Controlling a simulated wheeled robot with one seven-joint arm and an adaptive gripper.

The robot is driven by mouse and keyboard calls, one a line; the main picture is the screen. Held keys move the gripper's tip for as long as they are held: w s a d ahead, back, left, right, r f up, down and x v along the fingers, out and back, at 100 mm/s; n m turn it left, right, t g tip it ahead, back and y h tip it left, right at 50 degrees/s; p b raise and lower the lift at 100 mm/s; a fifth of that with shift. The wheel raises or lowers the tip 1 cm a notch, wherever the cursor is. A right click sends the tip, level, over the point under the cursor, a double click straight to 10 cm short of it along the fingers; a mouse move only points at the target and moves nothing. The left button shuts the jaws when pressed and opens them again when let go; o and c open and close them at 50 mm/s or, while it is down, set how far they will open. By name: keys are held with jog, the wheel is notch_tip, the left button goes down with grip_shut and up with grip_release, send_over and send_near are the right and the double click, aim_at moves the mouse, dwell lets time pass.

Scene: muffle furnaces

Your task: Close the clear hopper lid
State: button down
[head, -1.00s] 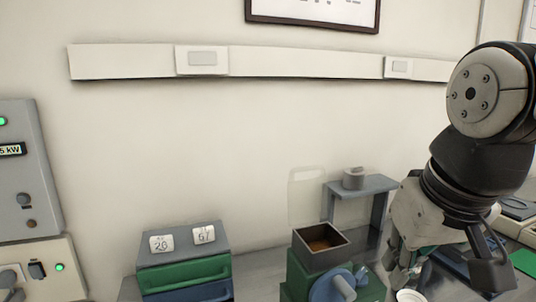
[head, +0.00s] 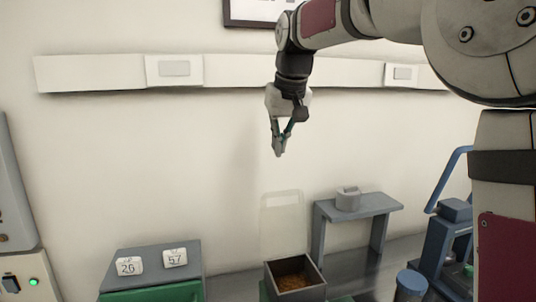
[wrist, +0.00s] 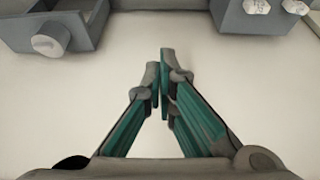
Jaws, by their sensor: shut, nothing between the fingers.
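The clear hopper lid (head: 282,222) is a faint see-through panel standing upright, open, at the back edge of the hopper (head: 268,284) in the head view. The hopper is a dark square-rimmed box with brown granular material inside. My gripper (head: 279,152) hangs in the air above the lid, apart from it, with fingers pointing down. It also shows in the wrist view (wrist: 161,75), where the two green-and-grey fingers come together with nothing between them. I cannot make out the lid in the wrist view.
A grey shelf (head: 372,204) with a small grey cylinder (head: 348,197) stands right of the lid. A grey-topped cabinet (head: 150,262) with tags 26 and 57 stands left. A blue-handled device (head: 447,215) stands at right. The wall is close behind; the air around the lid is clear.

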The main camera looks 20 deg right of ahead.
notch_tip(320, 180, down, 8)
jog(key=p, duration=0.1)
jog(key=shift+s+f, duration=0.15)
jog(key=shift+s, duration=0.15)
dwell(0.6)
